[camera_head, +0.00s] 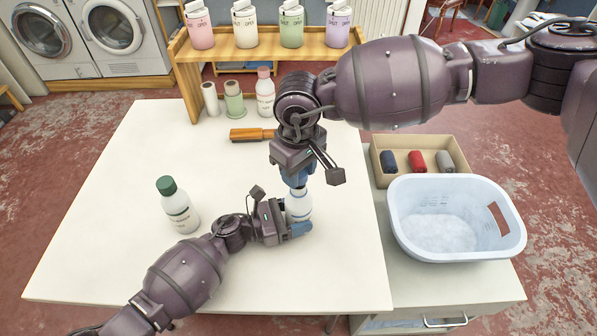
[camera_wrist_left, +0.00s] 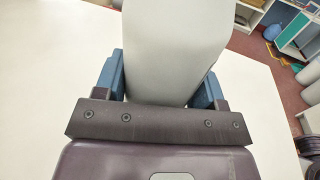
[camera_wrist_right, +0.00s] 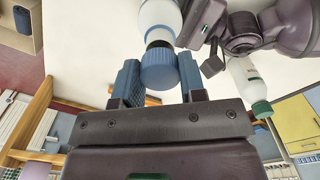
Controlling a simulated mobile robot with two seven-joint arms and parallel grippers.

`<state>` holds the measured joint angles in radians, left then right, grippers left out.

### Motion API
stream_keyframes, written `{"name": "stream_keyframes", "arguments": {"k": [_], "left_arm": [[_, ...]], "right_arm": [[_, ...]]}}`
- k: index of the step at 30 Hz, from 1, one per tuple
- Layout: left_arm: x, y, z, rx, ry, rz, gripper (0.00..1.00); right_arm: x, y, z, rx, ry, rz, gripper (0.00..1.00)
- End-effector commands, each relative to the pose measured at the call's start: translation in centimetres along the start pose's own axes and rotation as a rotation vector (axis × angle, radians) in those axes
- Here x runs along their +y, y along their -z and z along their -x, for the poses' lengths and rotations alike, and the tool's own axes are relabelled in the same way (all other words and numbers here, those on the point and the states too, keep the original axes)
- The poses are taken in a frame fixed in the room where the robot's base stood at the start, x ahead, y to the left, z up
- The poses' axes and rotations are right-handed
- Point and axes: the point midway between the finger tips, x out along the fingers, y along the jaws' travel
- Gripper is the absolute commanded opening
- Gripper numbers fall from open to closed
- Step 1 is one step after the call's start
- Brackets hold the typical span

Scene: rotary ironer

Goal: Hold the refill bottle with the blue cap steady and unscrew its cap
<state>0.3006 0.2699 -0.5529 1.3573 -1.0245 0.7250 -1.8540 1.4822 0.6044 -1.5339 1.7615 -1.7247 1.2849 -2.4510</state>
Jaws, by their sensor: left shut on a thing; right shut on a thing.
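The white refill bottle (camera_head: 298,204) stands upright near the table's right side. My left gripper (camera_head: 294,222) is shut around its body; the left wrist view shows the pale bottle body (camera_wrist_left: 175,50) between the two blue fingers. My right gripper (camera_head: 297,178) comes from above and is shut on the blue cap, which the arm mostly hides in the head view. In the right wrist view the blue cap (camera_wrist_right: 159,70) sits between the fingers, in line with the bottle (camera_wrist_right: 160,16). A short stretch of neck shows between cap and bottle body; I cannot tell whether the thread still engages.
A green-capped bottle (camera_head: 178,206) stands to the left on the white table (camera_head: 110,235). A wooden-handled brush (camera_head: 250,134), small containers and a pink-capped bottle (camera_head: 265,92) are at the back. A laundry basket (camera_head: 458,220) and a box of rolls (camera_head: 418,142) are at right.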

Motion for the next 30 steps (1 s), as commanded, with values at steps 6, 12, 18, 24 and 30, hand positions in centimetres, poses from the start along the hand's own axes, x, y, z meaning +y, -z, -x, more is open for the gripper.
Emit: {"name": "stream_keyframes", "arguments": {"k": [6, 12, 18, 24, 30], "left_arm": [[0.0, 0.0, 0.0, 0.0, 0.0, 0.0, 0.0], [0.0, 0.0, 0.0, 0.0, 0.0, 0.0, 0.0], [0.0, 0.0, 0.0, 0.0, 0.0, 0.0, 0.81], [0.0, 0.0, 0.0, 0.0, 0.0, 0.0, 0.94], [0.0, 0.0, 0.2, 0.001, 0.0, 0.0, 0.94]], "right_arm": [[0.0, 0.0, 2.6, 0.002, -0.001, 0.0, 0.09], [0.0, 0.0, 3.0, -0.001, 0.0, 0.0, 0.09], [0.0, 0.0, 3.0, -0.001, 0.0, 0.0, 0.09], [0.0, 0.0, 3.0, -0.001, 0.0, 0.0, 0.09], [0.0, 0.0, 3.0, -0.001, 0.0, 0.0, 0.09]]}}
